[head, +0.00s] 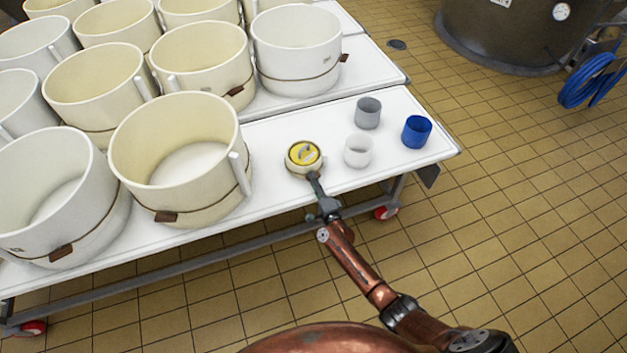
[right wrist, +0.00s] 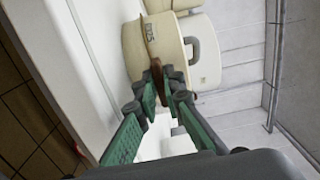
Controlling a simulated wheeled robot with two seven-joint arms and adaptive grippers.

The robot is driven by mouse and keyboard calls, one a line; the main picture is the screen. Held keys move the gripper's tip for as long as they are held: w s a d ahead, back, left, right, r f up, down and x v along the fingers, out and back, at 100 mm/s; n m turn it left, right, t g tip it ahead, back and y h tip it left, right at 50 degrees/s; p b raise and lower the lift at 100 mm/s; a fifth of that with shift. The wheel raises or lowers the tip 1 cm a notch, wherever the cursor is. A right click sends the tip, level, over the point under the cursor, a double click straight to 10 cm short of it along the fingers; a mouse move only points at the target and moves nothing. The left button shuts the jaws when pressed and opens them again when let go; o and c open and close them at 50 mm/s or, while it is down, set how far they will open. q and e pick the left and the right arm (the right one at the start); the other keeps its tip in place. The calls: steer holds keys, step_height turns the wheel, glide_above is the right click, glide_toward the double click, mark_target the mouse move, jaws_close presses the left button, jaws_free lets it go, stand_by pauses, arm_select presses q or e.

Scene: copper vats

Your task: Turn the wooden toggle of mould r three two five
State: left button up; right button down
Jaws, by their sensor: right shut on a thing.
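The small cream mould (head: 290,165) with a yellow disc on top stands near the front edge of the white table. My right gripper (head: 314,180) reaches the front side of the mould. In the right wrist view the gripper's green-padded fingers (right wrist: 161,82) are shut on the toggle, and they hide part of it. My left gripper is not in view.
Several large cream and white moulds (head: 190,112) crowd the table to the left. A white cup (head: 358,151), a grey cup (head: 368,113) and a blue cup (head: 416,132) stand to the right. A dark vat (head: 505,40) and a blue hose (head: 590,82) are beyond open tiled floor.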

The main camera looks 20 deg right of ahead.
steer(key=shift+f, duration=0.1)
steer(key=c, duration=2)
jaws_free()
steer(key=shift+c, duration=0.2)
steer(key=shift+s, duration=0.25)
steer(key=s, duration=1.1)
steer(key=shift+s+d, duration=0.25)
steer(key=shift+d, duration=0.05)
